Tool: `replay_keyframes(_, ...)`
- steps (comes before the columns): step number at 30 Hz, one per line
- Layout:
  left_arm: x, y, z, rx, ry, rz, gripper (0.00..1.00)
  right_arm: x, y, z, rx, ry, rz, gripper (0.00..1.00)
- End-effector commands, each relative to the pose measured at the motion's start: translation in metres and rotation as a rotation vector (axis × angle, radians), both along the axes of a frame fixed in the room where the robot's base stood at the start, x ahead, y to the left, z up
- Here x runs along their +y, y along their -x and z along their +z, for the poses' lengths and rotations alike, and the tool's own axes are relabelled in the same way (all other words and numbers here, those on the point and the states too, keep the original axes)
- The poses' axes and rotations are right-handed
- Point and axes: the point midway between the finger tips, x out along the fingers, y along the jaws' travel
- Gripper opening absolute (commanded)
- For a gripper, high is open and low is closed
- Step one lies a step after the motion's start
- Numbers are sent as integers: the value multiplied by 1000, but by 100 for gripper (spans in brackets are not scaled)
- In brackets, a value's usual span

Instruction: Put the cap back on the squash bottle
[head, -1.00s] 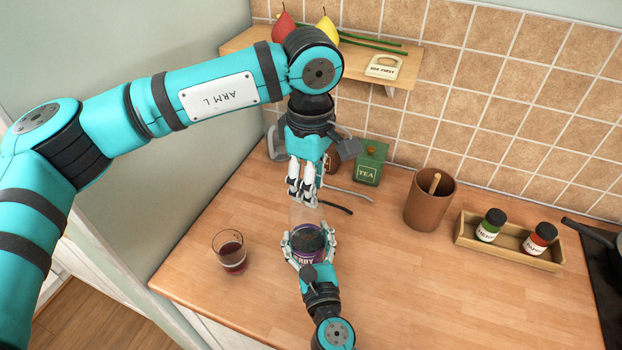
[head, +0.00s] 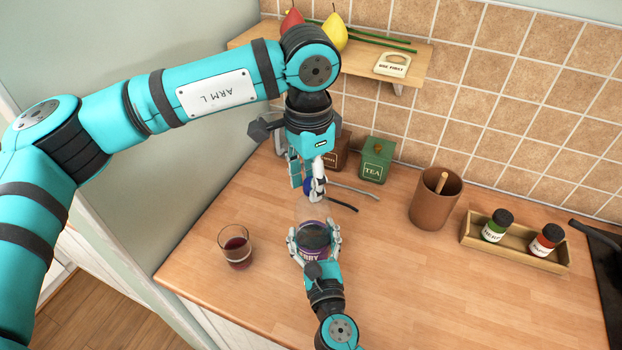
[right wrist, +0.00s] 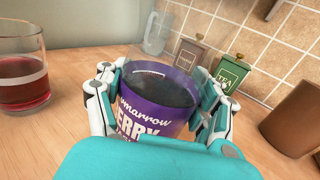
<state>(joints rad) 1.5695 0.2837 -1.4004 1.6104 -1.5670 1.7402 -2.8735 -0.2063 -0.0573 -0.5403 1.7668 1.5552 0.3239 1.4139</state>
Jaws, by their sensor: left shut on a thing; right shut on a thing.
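The squash bottle (head: 312,236) stands upright on the worktop, with a purple label and dark contents. It fills the middle of the right wrist view (right wrist: 150,112). My right gripper (head: 314,243) is shut around its body, one finger on each side, also in the right wrist view (right wrist: 158,105). The clear upper part is faint in the head view. My left gripper (head: 308,189) points down above the bottle and is shut on a small blue cap (head: 307,185), mostly hidden by the fingers. Whether the cap touches the bottle's neck I cannot tell.
A glass of dark red drink (head: 236,249) stands left of the bottle. Behind are a green tea tin (head: 375,161), a brown tin (head: 337,156) and a dark thin item (head: 342,204). A brown pot (head: 435,200) stands right. The front right worktop is clear.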

Motion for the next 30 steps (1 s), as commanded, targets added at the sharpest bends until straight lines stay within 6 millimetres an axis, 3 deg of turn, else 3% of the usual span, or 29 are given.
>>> replay_keyframes(4, 1, -2, 1, -4, 0, -113, 20, 0, 0, 0, -1, 0, 0, 0)
replay_keyframes(13, 1, -2, 1, -4, 0, -129, 20, 0, 0, 0, 0, 0, 1, 0)
replay_keyframes(14, 1, -2, 1, -4, 0, -129, 31, 0, 0, 0, 0, 0, 1, 0)
replay_keyframes(19, 1, -2, 1, -2, 0, -129, 53, 0, 0, 0, 0, 0, 1, 0)
replay_keyframes(30, 0, -2, 7, -3, 1, -130, 53, 0, 0, 0, 0, 0, 1, 0)
